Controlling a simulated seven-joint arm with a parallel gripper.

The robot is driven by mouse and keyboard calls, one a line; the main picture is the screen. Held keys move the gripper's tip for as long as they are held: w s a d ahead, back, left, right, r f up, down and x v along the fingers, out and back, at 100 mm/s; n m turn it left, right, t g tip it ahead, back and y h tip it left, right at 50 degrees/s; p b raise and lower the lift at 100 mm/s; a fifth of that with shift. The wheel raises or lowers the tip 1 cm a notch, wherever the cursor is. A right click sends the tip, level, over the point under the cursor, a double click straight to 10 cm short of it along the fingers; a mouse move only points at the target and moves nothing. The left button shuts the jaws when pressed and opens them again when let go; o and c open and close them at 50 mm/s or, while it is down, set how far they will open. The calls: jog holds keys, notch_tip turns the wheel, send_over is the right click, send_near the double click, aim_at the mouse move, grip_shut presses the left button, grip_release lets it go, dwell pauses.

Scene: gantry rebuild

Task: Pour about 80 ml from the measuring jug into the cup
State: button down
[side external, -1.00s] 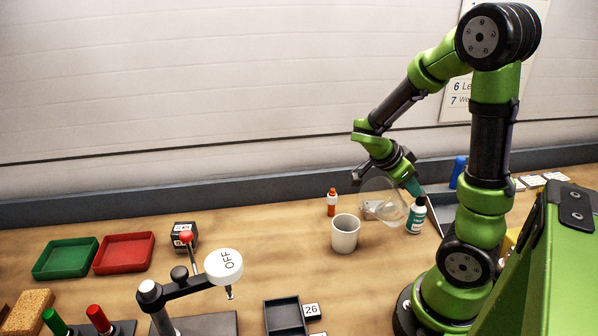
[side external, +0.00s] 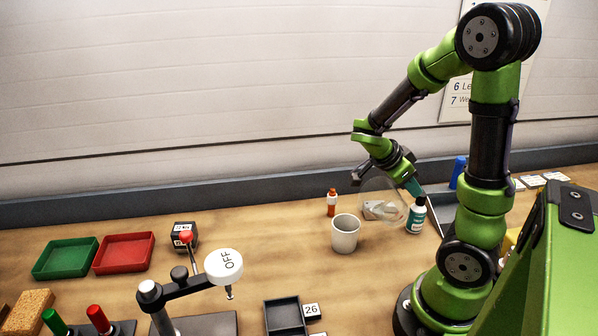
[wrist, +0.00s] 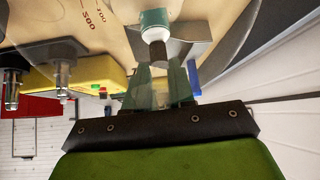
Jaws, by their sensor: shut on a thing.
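The measuring jug (side external: 372,190) is clear and thin-walled, and is tilted above the bench behind and right of the cup. In the wrist view its curved wall with dark graduation marks (wrist: 88,20) fills the top. My gripper (wrist: 162,80) is shut on the jug, with teal fingers at its clear handle; in the side view a teal finger (side external: 412,187) shows at the jug's right. The cup (side external: 345,235) is white, upright and open, standing on the bench. It is apart from the jug. The liquid level in jug and cup cannot be made out.
A white bottle with teal label (side external: 416,216) stands close right of the jug. An orange bottle (side external: 332,203) stands behind the cup.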

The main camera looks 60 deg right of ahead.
jog(key=shift+s+d+t+y, duration=0.25)
jog(key=shift+d+t+y, duration=0.05)
jog(key=shift+y, duration=0.1)
jog(key=d+r+y, duration=0.1)
jog(key=s+r+t+y, duration=0.1)
jog(key=s+d+r+t, duration=0.1)
jog(key=shift+d+r+y, duration=0.3)
jog(key=shift+r+y, duration=0.1)
jog(key=shift+s+d+f+t+y+b, duration=0.1)
jog(key=shift+s+d+t+y+b, duration=0.3)
jog(key=shift+t+y, duration=0.4)
jog(key=shift+s+d+f+t+y, duration=0.15)
jog(key=shift+s+d+t+y, duration=0.15)
jog(key=shift+t+y, duration=0.25)
jog(key=shift+w, duration=0.1)
